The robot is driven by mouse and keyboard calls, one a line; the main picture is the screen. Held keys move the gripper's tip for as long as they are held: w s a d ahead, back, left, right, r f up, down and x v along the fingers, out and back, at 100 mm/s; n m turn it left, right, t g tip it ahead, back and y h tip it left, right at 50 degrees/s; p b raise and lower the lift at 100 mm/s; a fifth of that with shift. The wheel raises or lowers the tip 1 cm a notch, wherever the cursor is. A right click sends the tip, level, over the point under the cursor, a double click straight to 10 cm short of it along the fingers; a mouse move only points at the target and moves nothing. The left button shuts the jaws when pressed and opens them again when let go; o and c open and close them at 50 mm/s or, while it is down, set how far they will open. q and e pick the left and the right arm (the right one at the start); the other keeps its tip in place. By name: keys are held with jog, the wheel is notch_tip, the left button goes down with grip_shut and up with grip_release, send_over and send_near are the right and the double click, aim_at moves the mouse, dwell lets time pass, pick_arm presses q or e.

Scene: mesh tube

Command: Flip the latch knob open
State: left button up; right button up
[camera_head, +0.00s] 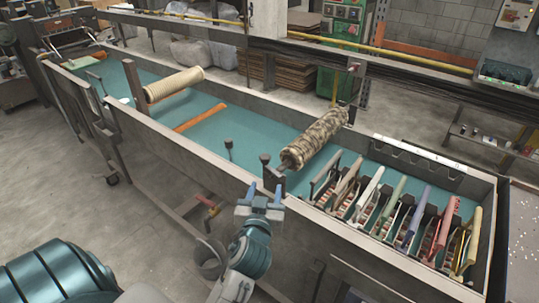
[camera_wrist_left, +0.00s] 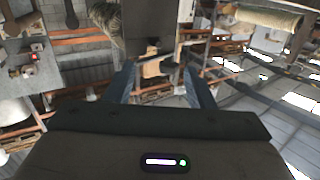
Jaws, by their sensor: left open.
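A dark latch post (camera_head: 273,178) stands at the near wall of the long trough, with a small dark knob (camera_head: 265,158) at its top. A patterned mesh roll (camera_head: 315,138) lies with its near end by this post. My left gripper (camera_head: 262,196) is just in front of the post, low at the outside of the wall, with its fingers apart. In the left wrist view, the open fingers (camera_wrist_left: 160,76) flank a dark block with a small tan piece below it; I cannot tell if they touch it. My right gripper is not in view.
The teal-floored trough (camera_head: 245,118) holds a cream roll (camera_head: 173,84), an orange bar (camera_head: 200,117) and another dark knobbed post (camera_head: 228,148). Several coloured handles (camera_head: 370,187) crowd its right end. A red-handled valve (camera_head: 209,203) sits below the wall. The floor (camera_head: 60,190) at left is clear.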

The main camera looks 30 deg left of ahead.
aim_at(265, 160)
pick_arm(q)
jog(key=shift+n+y, duration=0.4)
jog(key=w+a+r+p, duration=0.1)
jog(key=w, duration=0.1)
jog(key=w+a+r+p, duration=0.1)
jog(key=w+a, duration=0.1)
jog(key=w, duration=0.1)
jog(key=w+a+r+p, duration=0.1)
jog(key=w+a, duration=0.1)
jog(key=shift+w+a+r+p, duration=0.1)
jog(key=shift+w+r+p, duration=0.05)
jog(key=shift+w+p, duration=0.15)
jog(key=shift+w+a, duration=0.3)
jog(key=shift+w, duration=0.2)
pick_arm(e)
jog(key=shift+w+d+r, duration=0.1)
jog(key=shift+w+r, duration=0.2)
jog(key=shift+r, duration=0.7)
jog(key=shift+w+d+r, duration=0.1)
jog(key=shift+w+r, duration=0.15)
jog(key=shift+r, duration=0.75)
pick_arm(q)
jog(key=c, duration=0.9)
jog(key=shift+c, duration=0.3)
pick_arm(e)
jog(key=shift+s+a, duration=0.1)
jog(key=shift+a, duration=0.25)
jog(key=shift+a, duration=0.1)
